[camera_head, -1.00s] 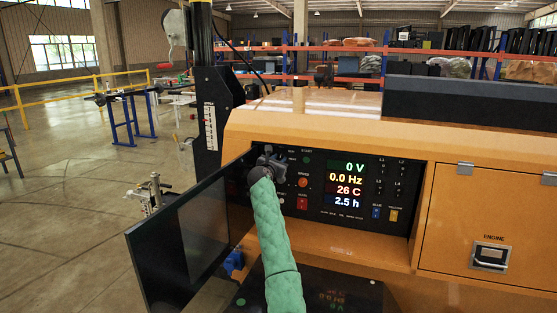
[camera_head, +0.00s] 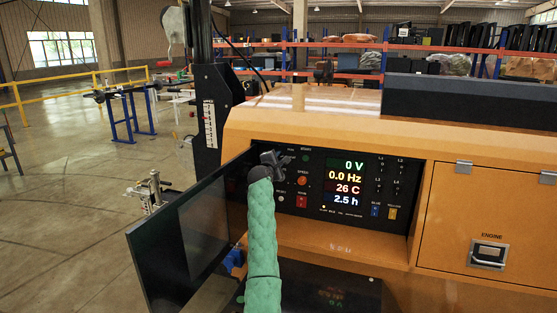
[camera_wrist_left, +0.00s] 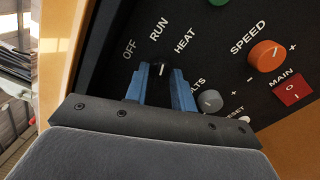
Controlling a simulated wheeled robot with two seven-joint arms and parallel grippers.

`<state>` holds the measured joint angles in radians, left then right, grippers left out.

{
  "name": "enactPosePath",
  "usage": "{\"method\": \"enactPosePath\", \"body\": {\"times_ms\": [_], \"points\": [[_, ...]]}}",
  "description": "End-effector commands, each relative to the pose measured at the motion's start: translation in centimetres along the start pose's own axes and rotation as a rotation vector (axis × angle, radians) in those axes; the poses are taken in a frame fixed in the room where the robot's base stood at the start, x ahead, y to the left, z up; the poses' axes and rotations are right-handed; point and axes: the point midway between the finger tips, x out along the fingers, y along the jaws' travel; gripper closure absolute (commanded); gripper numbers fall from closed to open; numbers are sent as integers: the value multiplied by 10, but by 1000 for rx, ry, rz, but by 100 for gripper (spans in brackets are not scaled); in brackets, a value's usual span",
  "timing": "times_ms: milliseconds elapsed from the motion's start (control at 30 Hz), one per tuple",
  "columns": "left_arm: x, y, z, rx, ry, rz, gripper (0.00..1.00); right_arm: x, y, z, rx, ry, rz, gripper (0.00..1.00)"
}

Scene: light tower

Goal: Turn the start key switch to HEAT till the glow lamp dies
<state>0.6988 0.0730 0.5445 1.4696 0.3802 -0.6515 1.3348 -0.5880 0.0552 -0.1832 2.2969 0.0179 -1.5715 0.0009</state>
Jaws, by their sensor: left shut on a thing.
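The start key switch (camera_wrist_left: 160,71) is a small dark knob with a white mark, below the labels OFF, RUN and HEAT in the left wrist view. Its mark points up, roughly toward RUN; the exact angle is hard to tell. My left gripper (camera_wrist_left: 162,83) has its two blue fingers shut on the knob, one on each side. In the head view my left gripper (camera_head: 271,160) is at the upper left of the control panel (camera_head: 340,222), and hides the switch. A small pale dot (camera_head: 323,207) shows below the display, its label too small to read. My right gripper is out of view.
Beside the switch are the orange SPEED knob (camera_wrist_left: 267,56), the grey VOLTS knob (camera_wrist_left: 209,101) and the red MAIN switch (camera_wrist_left: 293,90). The display (camera_head: 345,182) reads 0 V, 0.0 Hz, 26 C and 2.5 h. An open dark door (camera_head: 180,240) stands left of my arm.

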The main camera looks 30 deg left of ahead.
Motion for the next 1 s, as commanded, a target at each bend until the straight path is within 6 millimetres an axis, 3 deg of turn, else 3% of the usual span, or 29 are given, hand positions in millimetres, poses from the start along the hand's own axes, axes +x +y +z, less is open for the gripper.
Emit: {"method": "enactPosePath", "body": {"times_ms": [500, 1000], "points": [[0, -4, -1, 329, -1, -4, 98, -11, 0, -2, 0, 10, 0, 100], [0, -6, 0, 385, -2, -5, 98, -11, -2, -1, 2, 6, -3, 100]]}}
